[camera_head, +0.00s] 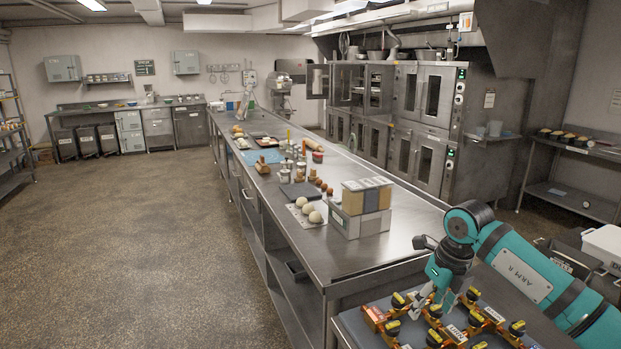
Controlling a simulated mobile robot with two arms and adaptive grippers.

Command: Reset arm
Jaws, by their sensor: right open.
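My right arm (520,270), teal with a white label, comes in from the lower right. My right gripper (432,302) points down at the front, just above or among the fittings on a grey board (352,327). It is open, and nothing shows held between its fingers. Its fingertips are small and partly lost against the fittings, so I cannot tell whether they touch one. The fittings are orange-brass with yellow and black tops, such as the front-left one (391,328). My left gripper is out of view.
A long steel counter (375,254) runs away from me, bearing a box stack (366,196), dough balls (308,210) and small jars. Ovens (425,120) line the right wall. A white bin (604,243) stands at the right edge. The floor on the left (120,240) is clear.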

